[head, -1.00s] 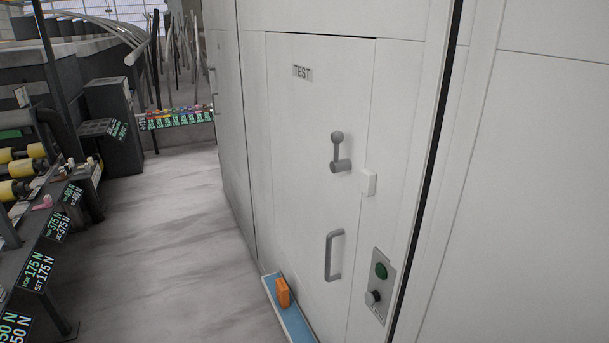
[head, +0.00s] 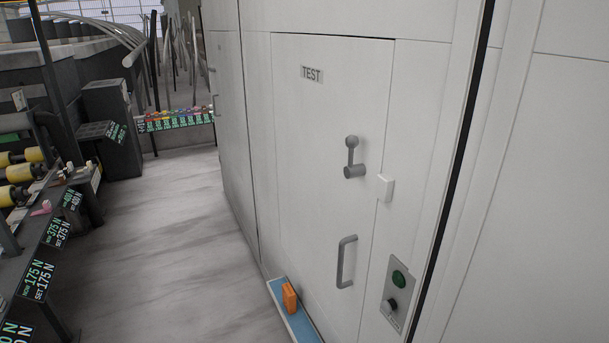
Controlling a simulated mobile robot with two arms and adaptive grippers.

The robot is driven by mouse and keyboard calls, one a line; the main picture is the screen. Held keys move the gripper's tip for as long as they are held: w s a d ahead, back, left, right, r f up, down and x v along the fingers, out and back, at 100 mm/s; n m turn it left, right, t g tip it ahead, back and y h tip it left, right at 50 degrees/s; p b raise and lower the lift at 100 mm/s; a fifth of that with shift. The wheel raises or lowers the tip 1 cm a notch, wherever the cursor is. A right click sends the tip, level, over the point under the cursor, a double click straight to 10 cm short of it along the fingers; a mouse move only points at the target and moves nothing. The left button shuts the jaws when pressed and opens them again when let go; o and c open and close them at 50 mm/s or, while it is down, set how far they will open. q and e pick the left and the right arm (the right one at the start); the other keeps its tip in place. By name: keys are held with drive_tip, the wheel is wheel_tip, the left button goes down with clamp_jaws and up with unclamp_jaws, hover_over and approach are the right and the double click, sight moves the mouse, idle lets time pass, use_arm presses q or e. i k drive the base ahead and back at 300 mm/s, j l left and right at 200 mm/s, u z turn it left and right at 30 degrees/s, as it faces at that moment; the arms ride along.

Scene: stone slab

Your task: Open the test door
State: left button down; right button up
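The test door (head: 300,160) is a white panel in a white cabinet wall, with a grey TEST label (head: 311,74) near its top. It looks closed, flush with the wall. A grey lever (head: 353,156) with a round knob points upward on the door's right side. A grey vertical pull handle (head: 346,261) is below it. A small white block (head: 385,188) sits at the door's right edge, beside the lever. Neither of my grippers shows in the head view.
A control plate (head: 397,293) with a green button and dark knob is right of the handle. A blue ledge (head: 292,315) holding an orange block (head: 289,297) juts out low at the door. Grey floor (head: 165,230) is clear to the left, bordered by machinery with yellow rollers (head: 20,172).

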sight(329, 89)
drive_tip(key=i+j+z, duration=0.15)
drive_tip(key=j, duration=0.15)
drive_tip(key=i+j+z, duration=0.1)
drive_tip(key=j, duration=0.2)
drive_tip(key=i+j+z, duration=0.15)
drive_tip(key=j, duration=0.2)
drive_tip(key=i+j+z, duration=0.1)
drive_tip(key=j, duration=0.25)
drive_tip(key=i+j+z, duration=0.15)
drive_tip(key=j, duration=0.2)
